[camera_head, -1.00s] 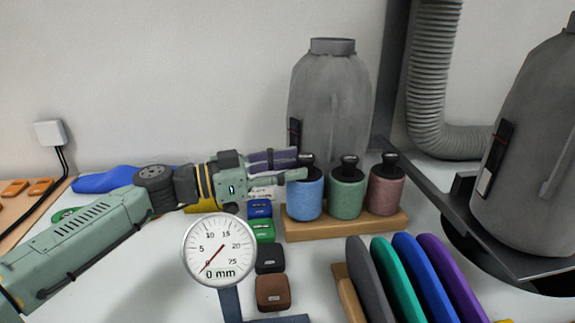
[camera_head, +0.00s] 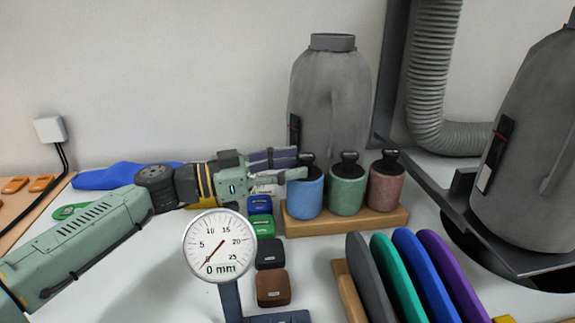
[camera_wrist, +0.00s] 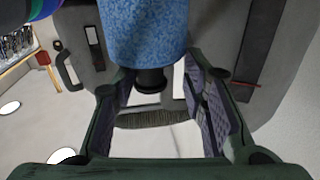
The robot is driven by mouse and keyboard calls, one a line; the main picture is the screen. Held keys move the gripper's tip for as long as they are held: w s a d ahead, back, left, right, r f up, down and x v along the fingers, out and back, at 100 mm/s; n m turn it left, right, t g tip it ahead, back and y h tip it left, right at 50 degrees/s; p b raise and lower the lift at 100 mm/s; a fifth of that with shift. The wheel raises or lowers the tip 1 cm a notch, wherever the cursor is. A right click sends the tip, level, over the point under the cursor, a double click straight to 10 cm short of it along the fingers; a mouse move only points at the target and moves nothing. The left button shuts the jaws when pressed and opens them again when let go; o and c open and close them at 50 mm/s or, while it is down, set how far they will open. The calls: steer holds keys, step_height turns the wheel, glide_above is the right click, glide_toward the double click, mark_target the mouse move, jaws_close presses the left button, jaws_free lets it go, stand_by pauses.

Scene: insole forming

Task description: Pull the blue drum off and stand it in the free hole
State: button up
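The blue drum (camera_head: 306,196) stands upright in the left place of a wooden rack (camera_head: 345,222), with a black knob on top. My gripper (camera_head: 298,163) reaches in from the left at knob height. In the wrist view the blue drum (camera_wrist: 146,30) hangs from the top edge, and its black knob (camera_wrist: 151,82) lies between the two padded fingers (camera_wrist: 163,100). Gaps show on both sides of the knob, so the gripper is open around it. A green drum (camera_head: 347,195) and a pink drum (camera_head: 385,188) stand beside it in the rack. No empty hole shows clearly.
A large grey bottle-shaped form (camera_head: 330,95) stands close behind the rack. A dial gauge (camera_head: 219,246) reading about zero and several small coloured blocks (camera_head: 270,253) are in front. Coloured insoles (camera_head: 410,275) stand upright at the front right. Another grey form (camera_head: 530,150) is at right.

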steer(key=o, duration=0.5)
steer(key=shift+c, duration=0.5)
steer(key=shift+r, duration=0.1)
steer(key=shift+s+d+r+p, duration=0.1)
steer(key=shift+s+r+p, duration=0.1)
steer(key=shift+r+p, duration=1.2)
steer(key=shift+s+r+p, duration=0.2)
steer(key=shift+r+p, duration=0.95)
steer(key=shift+r, duration=0.4)
steer(key=p+v, duration=0.2)
steer(key=v, duration=0.8)
steer(key=shift+r, duration=0.25)
steer(key=s+d+r+p, duration=0.1)
steer(key=s+r, duration=0.1)
steer(key=s, duration=0.3)
steer(key=shift+s, duration=0.4)
